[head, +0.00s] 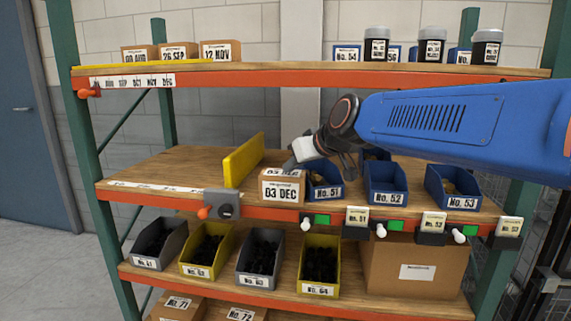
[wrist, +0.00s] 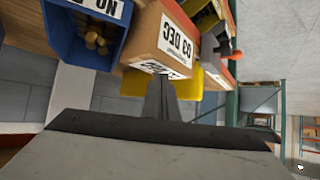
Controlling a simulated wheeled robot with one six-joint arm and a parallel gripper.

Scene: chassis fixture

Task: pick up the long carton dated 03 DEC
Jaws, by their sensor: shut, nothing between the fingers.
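The carton dated 03 DEC (head: 283,188) sits on the middle wooden shelf, near its front edge, its white label facing out. It stands between a yellow divider and the blue bin No. 51. In the wrist view the carton (wrist: 150,35) appears sideways just beyond the fingertips, with a second label on a neighbouring face. My gripper (head: 291,166) is at the top of the carton in the head view; the fingers (wrist: 160,82) are shut together and empty. I cannot tell whether they touch the carton.
The yellow divider (head: 243,160) stands left of the carton. Blue bin No. 51 (head: 325,192) is close on its right, with No. 52 (head: 385,197) farther along. A grey box with an orange knob (head: 220,205) is on the front edge. The shelf's left part is clear.

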